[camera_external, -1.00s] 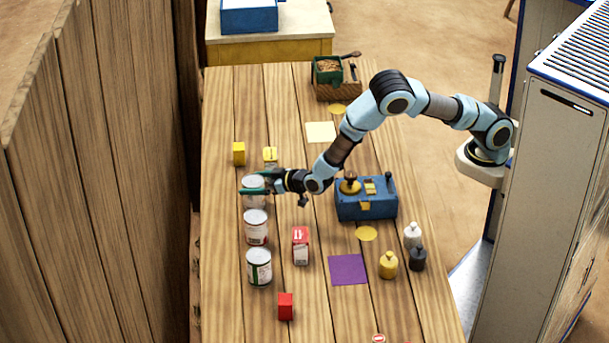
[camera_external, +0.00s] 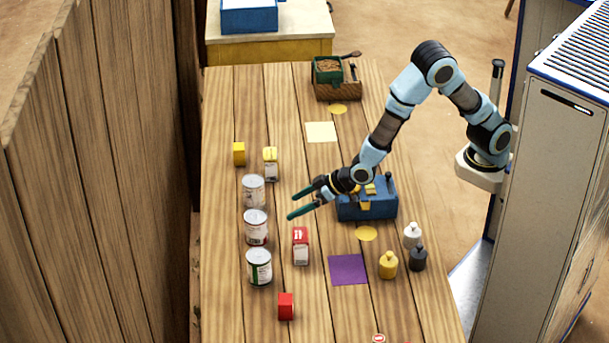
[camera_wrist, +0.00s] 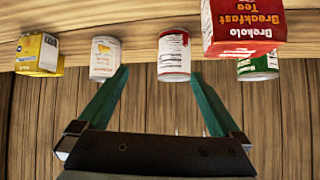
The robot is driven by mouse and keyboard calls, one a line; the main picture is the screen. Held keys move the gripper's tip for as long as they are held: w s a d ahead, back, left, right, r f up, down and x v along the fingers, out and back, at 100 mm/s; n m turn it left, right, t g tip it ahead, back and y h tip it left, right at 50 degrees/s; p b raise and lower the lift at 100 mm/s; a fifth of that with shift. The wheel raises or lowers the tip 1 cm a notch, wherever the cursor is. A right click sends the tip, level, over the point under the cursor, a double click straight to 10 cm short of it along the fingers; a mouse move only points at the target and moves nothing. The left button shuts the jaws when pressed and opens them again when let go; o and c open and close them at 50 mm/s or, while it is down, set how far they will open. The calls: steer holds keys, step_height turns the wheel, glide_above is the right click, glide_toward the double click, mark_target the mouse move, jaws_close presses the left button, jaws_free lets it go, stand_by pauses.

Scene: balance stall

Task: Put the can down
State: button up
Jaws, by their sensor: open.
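Three cans stand upright in a row along the left side of the wooden table: the far can (camera_external: 253,190), the middle can (camera_external: 256,227) and the near can (camera_external: 259,267). My gripper (camera_external: 291,206) is open and empty, to the right of the far and middle cans and apart from them. In the wrist view my open fingers (camera_wrist: 158,92) point toward the row. There the far can (camera_wrist: 104,58) and the middle can (camera_wrist: 174,55) show whole, and the near can (camera_wrist: 258,66) is partly hidden behind a red tea box (camera_wrist: 243,24).
The tea box also stands right of the cans (camera_external: 300,246). A yellow-topped carton (camera_external: 270,163), a yellow block (camera_external: 239,153) and a red block (camera_external: 285,306) stand nearby. A blue box (camera_external: 366,203) is under my forearm.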

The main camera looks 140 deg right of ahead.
steer(key=s+a+r+n+y, duration=0.2)
steer(key=a+n+y, duration=0.25)
steer(key=a, duration=1.15)
steer(key=s+a+r+n+g+y, duration=0.2)
steer(key=s+a+n+g+y, duration=0.2)
steer(key=s+a, duration=1)
steer(key=s+n, duration=0.2)
steer(key=shift+s+a+r, duration=0.15)
steer(key=shift+s+a, duration=0.15)
